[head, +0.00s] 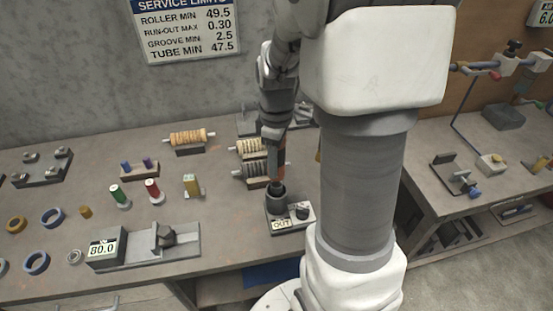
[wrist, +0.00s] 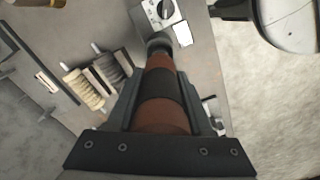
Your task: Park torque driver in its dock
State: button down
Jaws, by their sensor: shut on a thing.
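The torque driver (wrist: 167,112) has an orange-brown grip with a black band. My gripper (head: 273,150) is shut around it and points down over the bench; in the wrist view both jaws flank the grip. The dock (head: 290,217) is a grey block with a dark round cup (head: 275,200), a small dial and an "OUT" label. The driver's lower end is at or just above the cup's mouth. I cannot tell whether it has entered. The dock also shows beyond the driver's far end in the wrist view (wrist: 165,12).
Ribbed rollers (head: 250,149) lie just behind the gripper. A gauge reading 80.0 (head: 103,249) stands left of the dock on the bench (head: 232,226). Spools (head: 153,191) and rings (head: 52,217) are further left. A second bench (head: 440,216) is at right.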

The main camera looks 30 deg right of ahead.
aim_at(276, 181)
jog(key=shift+f+b, duration=3)
jog(key=shift+f, duration=0.75)
dwell(3.0)
jog(key=shift+c, duration=1.1)
grip_release()
